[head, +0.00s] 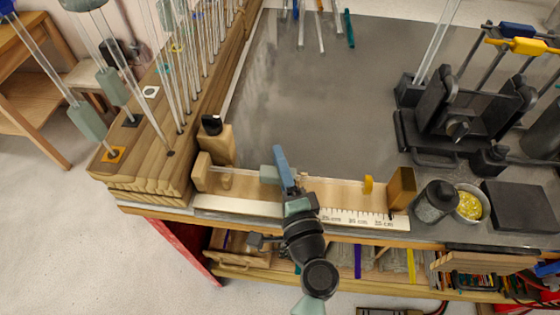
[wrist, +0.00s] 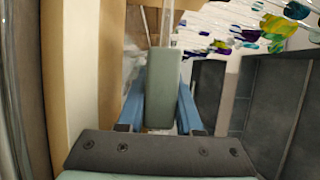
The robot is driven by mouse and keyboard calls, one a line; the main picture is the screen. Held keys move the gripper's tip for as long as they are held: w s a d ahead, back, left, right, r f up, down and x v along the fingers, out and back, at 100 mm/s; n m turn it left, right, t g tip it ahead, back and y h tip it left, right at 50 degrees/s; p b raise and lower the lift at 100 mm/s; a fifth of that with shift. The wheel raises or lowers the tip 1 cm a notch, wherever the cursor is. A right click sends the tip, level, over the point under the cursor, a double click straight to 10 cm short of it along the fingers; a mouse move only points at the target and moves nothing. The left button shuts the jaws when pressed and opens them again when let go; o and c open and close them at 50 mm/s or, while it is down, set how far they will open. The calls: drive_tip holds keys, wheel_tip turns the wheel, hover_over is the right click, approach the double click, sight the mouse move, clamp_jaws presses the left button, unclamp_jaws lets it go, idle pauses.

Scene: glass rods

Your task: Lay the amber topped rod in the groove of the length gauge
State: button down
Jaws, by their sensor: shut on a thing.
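The length gauge (head: 335,192) is a long pale wooden piece with a white ruled scale along the bench's front edge. A wooden block stands at each end. My gripper (head: 282,165), with blue fingers, is over its left half. It is shut on a grey-green sleeve (wrist: 165,90), also seen in the head view (head: 268,174). A clear glass rod (wrist: 167,28) runs from the sleeve in the wrist view. A small amber piece (head: 368,184) shows at the gauge's right part; I cannot tell whether it is the rod's top. Contact with the groove is hidden.
A wooden rack (head: 140,150) with several upright glass rods stands at the left. A black-capped wooden post (head: 216,138) stands behind the gauge's left end. A dark jar (head: 436,201), a yellow-filled bowl (head: 469,204) and a black fixture (head: 460,110) are at the right. The grey bench middle is clear.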

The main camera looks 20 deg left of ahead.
drive_tip(key=c, duration=0.5)
unclamp_jaws()
drive_tip(key=shift+f, duration=0.2)
drive_tip(key=shift+s+f, duration=0.1)
drive_tip(key=shift+s+d+f, duration=0.1)
drive_tip(key=shift+s+d, duration=0.1)
drive_tip(key=shift+d, duration=0.05)
drive_tip(key=b+v, duration=0.4)
drive_tip(key=v, duration=0.8)
drive_tip(key=shift+r, duration=0.4)
drive_tip(key=shift+s, duration=0.1)
